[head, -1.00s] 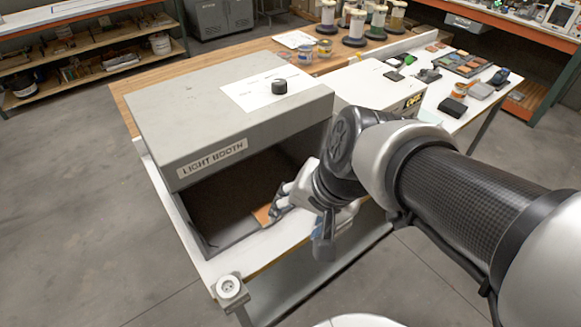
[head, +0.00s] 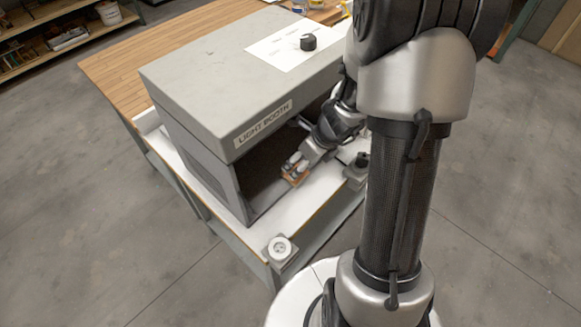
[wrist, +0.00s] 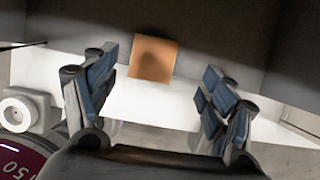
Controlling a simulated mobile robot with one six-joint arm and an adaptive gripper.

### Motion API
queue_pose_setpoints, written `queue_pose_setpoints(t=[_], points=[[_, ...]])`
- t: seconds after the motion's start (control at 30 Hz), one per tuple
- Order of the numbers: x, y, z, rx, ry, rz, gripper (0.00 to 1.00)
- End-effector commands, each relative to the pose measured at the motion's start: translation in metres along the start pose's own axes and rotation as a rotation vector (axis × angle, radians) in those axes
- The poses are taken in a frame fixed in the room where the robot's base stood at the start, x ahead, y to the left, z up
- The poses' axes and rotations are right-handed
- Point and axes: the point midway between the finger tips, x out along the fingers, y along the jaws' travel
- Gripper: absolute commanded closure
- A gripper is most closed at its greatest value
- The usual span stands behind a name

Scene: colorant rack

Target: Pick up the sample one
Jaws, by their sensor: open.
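The sample, a flat orange-tan square (wrist: 153,58), lies at the front opening of the light booth (head: 180,95). In the wrist view it sits between my open fingers, nearer the left one, across the line between dark booth floor and white tabletop. My gripper (wrist: 160,66) is open and empty, with a clear gap between sample and right finger. In the head view my gripper (head: 294,168) is low at the booth mouth, and the sample (head: 295,180) shows partly beneath its fingers. I cannot tell the height gap between fingertips and sample.
The booth's roof overhangs my gripper, and its left side wall stands beside the opening. A small white round-topped fixture (head: 280,248) is at the front table corner. A black knob (head: 308,42) stands on the booth roof. White tabletop (head: 268,223) is bare in front.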

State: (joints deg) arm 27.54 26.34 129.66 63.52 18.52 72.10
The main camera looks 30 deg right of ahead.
Motion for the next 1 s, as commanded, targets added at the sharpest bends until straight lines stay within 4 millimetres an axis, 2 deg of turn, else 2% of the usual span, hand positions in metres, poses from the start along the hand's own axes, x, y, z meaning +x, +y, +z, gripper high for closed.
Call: queue_pose_setpoints(t=[0.03, 0.23, 0.5, 0.77, 1.0], points=[[0.009, 0.001, -0.002, 0.0, 0.001, 0.001, 0.23], [0.023, 0.003, -0.005, -0.002, 0.001, 0.001, 0.23], [0.06, 0.006, -0.009, -0.003, 0.001, 0.002, 0.23], [0.06, 0.005, -0.007, -0.004, 0.0, 0.001, 0.23], [0.06, 0.006, -0.008, -0.004, 0.0, 0.001, 0.39]])
